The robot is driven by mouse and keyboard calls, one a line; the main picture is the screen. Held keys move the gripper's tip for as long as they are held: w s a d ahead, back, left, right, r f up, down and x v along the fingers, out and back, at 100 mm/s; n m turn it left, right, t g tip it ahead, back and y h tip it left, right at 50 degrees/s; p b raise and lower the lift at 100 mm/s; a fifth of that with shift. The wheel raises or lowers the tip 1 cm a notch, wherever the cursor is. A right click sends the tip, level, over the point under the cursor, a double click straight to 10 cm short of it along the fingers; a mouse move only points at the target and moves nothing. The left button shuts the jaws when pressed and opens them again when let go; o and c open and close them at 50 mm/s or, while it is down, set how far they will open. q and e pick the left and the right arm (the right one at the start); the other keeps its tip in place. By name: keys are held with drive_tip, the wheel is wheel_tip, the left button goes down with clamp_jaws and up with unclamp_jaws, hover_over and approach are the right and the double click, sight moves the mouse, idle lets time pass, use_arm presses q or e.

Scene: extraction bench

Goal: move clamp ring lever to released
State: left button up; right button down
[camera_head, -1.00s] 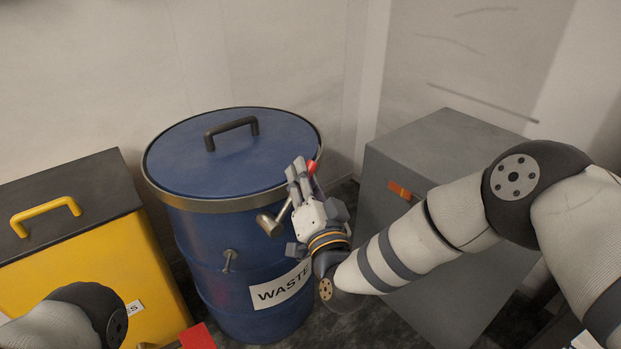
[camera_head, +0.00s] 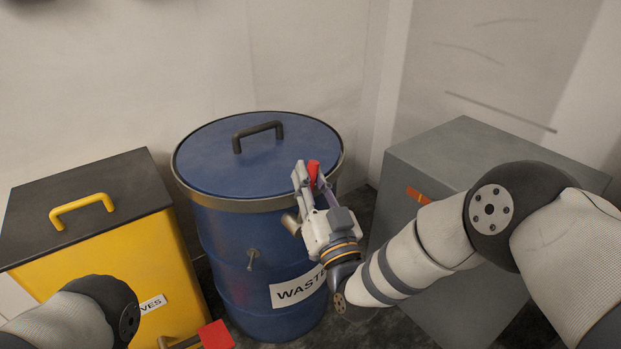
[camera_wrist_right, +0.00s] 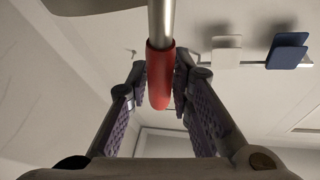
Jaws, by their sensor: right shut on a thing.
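The blue waste drum (camera_head: 225,240) stands in the middle of the head view, with a metal clamp ring (camera_head: 235,205) around its rim below the lid (camera_head: 230,160). The clamp ring lever, with a red grip (camera_head: 313,170), is at the drum's right front. My right gripper (camera_head: 306,172) is shut on this red grip. In the right wrist view the red grip (camera_wrist_right: 160,78) lies between the two fingertips, its metal rod running up out of view. The gripper hides much of the lever in the head view. My left gripper is out of view; only its arm shows at bottom left.
A yellow bin (camera_head: 130,265) with a dark lid stands left of the drum. A grey cabinet (camera_head: 480,145) with an orange mark stands to the right, behind my right arm. A red flat piece (camera_head: 216,335) shows at the bottom edge. The wall is close behind the drum.

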drive_tip(key=shift+a, duration=0.1)
drive_tip(key=c, duration=1.4)
unclamp_jaws()
drive_tip(key=shift+s, duration=0.1)
drive_tip(key=v, duration=1.2)
drive_tip(key=shift+f, duration=0.1)
